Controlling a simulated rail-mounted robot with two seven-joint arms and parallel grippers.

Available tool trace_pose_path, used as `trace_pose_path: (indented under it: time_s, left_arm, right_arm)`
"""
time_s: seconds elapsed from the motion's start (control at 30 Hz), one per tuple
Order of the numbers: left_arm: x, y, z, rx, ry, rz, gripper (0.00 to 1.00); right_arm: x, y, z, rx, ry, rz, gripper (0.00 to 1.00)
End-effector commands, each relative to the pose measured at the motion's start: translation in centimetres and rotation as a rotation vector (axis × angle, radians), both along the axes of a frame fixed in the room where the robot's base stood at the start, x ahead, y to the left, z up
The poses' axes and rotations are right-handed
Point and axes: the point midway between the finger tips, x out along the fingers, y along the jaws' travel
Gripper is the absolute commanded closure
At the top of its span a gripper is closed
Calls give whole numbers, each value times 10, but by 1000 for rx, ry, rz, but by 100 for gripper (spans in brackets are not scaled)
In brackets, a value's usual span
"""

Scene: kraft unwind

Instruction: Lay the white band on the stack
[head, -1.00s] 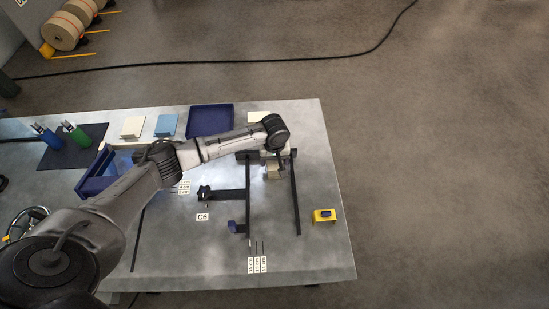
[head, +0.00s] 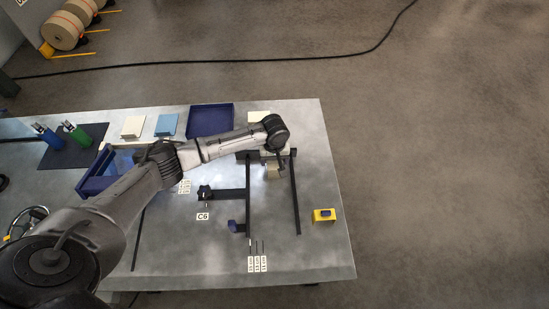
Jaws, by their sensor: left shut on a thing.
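My left gripper (head: 273,172) points down at the frame of dark rails on the right part of the table, below the wrist at the end of my left arm. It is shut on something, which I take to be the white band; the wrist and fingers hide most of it. A pale grey-tan block shape shows at the gripper, and I cannot tell whether it is part of the gripper or of the stack. The stack is not clearly visible. My right gripper is not in view.
Dark rails (head: 296,200) stand right of the gripper. A white pile (head: 132,126), a blue pile (head: 167,125) and a blue tray (head: 210,120) lie along the back. A yellow block (head: 324,215) sits near the right edge. The front right is mostly clear.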

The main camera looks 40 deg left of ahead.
Motion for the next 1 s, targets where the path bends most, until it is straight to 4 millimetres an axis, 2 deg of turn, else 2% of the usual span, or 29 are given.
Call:
trace_pose_path:
  time_s: [0.63,0.67,0.9,1.0]
  left_arm:
    - [0,0,-2,1,1,1,44]
    - [0,0,-2,0,0,0,24]
    - [0,0,-2,0,0,0,1]
    - [0,0,-2,0,0,0,0]
  right_arm:
    - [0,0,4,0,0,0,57]
    - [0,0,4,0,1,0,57]
    - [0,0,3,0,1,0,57]
    - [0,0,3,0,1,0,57]
